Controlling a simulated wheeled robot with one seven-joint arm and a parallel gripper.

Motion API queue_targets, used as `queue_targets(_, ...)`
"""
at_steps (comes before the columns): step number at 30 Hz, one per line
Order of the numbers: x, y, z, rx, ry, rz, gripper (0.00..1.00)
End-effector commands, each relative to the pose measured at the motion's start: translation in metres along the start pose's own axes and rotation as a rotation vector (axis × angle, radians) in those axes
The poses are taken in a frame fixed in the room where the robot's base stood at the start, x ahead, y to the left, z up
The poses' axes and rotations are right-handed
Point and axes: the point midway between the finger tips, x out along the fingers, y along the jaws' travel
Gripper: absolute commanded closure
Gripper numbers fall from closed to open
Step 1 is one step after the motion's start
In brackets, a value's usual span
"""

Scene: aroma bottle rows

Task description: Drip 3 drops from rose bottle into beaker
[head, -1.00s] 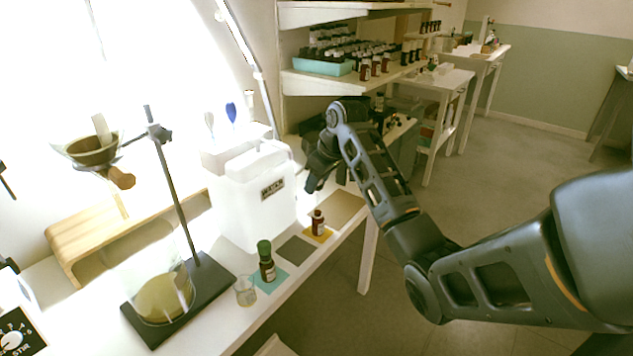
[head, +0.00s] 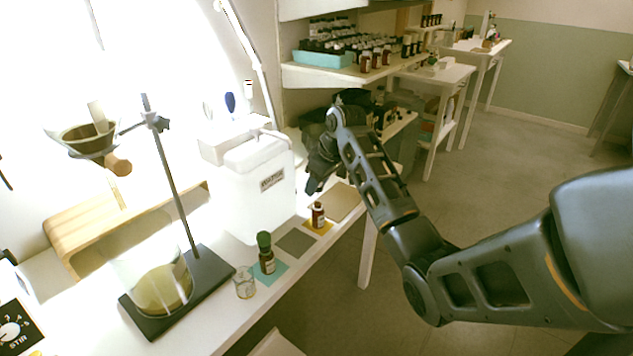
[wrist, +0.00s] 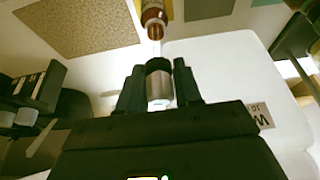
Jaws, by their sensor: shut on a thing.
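My gripper (wrist: 160,84) is shut on a small dark-topped cylinder with a pale grey lower part (wrist: 159,82), in the wrist view. What it is exactly I cannot tell. In the head view my gripper (head: 313,184) hangs above the table beside the water jug, and the held thing is hidden. A brown bottle (head: 318,216) stands on a yellow mat below it; a brown bottle (wrist: 153,14) shows just beyond the fingertips in the wrist view. A green-capped brown bottle (head: 265,254) stands on a teal mat. A small glass beaker (head: 244,284) stands beside it. No rose label is readable.
A grey mat (head: 296,242) and a tan mat (head: 345,203) are empty. Shelves (head: 345,77) with several bottles hang behind.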

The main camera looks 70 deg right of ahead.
Motion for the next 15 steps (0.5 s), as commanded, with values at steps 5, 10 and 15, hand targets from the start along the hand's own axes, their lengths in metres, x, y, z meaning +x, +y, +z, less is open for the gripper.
queue_targets(5, 0.007, 0.000, 0.003, 0.001, 0.000, 0.000, 0.93)
queue_targets(10, 0.013, 0.000, 0.006, 0.001, -0.001, -0.001, 0.93)
queue_targets(15, 0.018, 0.000, 0.008, 0.001, -0.001, -0.001, 0.93)
